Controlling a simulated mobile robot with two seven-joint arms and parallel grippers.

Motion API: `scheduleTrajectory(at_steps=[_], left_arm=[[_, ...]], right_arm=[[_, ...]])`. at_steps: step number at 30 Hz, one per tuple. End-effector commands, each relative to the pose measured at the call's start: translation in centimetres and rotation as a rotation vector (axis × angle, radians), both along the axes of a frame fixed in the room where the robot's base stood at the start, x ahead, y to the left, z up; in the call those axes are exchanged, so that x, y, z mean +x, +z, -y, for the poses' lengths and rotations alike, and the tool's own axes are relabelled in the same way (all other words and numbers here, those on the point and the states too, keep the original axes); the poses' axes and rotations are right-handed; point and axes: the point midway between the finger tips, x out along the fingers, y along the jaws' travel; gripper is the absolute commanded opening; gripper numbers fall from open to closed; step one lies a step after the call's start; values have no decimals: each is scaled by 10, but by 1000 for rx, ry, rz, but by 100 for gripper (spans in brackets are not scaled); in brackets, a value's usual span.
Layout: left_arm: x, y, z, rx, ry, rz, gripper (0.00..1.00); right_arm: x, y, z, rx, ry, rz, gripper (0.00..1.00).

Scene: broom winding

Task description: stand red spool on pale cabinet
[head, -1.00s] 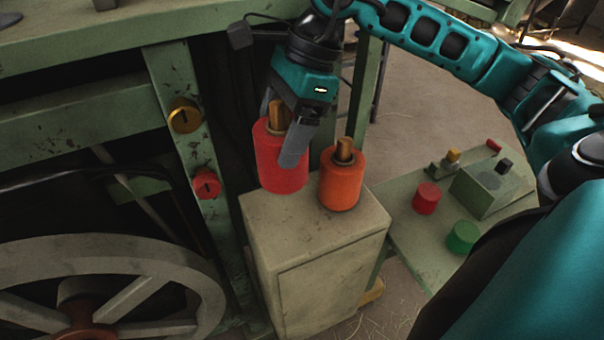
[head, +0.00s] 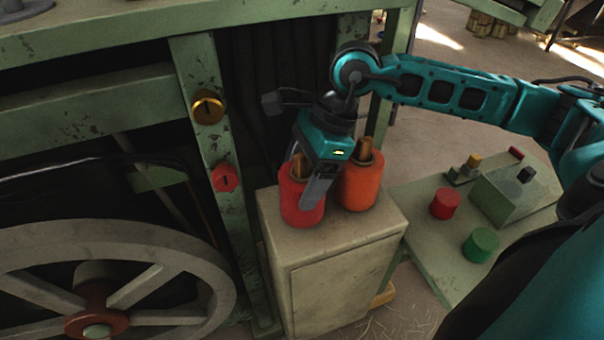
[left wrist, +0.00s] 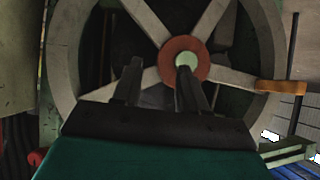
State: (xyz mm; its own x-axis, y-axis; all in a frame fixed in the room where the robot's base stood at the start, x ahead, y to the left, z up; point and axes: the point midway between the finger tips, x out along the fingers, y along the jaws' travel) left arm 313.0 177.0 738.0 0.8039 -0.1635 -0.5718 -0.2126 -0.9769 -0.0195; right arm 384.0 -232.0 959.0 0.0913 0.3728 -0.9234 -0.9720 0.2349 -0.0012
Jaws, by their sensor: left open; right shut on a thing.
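The red spool (head: 297,207) is upright over the left part of the top of the pale cabinet (head: 340,285). Its base appears at the cabinet top, but I cannot tell for sure whether it touches. My right gripper (head: 306,182) is shut on the red spool from above, with one dark finger down its near right side; the other finger is mostly hidden. A wooden core shows at the spool's top. My left gripper (left wrist: 158,78) shows in the left wrist view, open and empty, with a large spoked wheel beyond it.
An orange spool (head: 361,190) stands on the cabinet, close right of the red one. A green bench (head: 425,235) with red and green buttons lies to the right. The spoked wheel (head: 185,255) and green frame (head: 205,150) are at left. The cabinet's front top is clear.

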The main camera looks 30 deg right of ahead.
Motion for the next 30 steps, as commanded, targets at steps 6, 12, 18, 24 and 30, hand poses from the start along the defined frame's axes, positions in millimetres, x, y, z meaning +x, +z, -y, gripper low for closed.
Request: scheduleTrajectory(at_steps=[6, 12, 18, 24, 30], left_arm=[[1, -3, 0, 1, -1, 1, 43], [3, -1, 0, 1, 0, 5, 43], [4, 2, 0, 0, 0, 8, 43], [4, 4, 0, 0, 0, 9, 43], [4, 5, 0, 0, 0, 8, 43]], right_arm=[[0, -2, 0, 0, 0, 0, 89], [0, -2, 0, 0, 0, 0, 100], [0, 1, 0, 0, 0, 0, 100], [-1, 25, 11, -2, -3, 5, 100], [-5, 67, 27, -1, -2, 5, 100]])
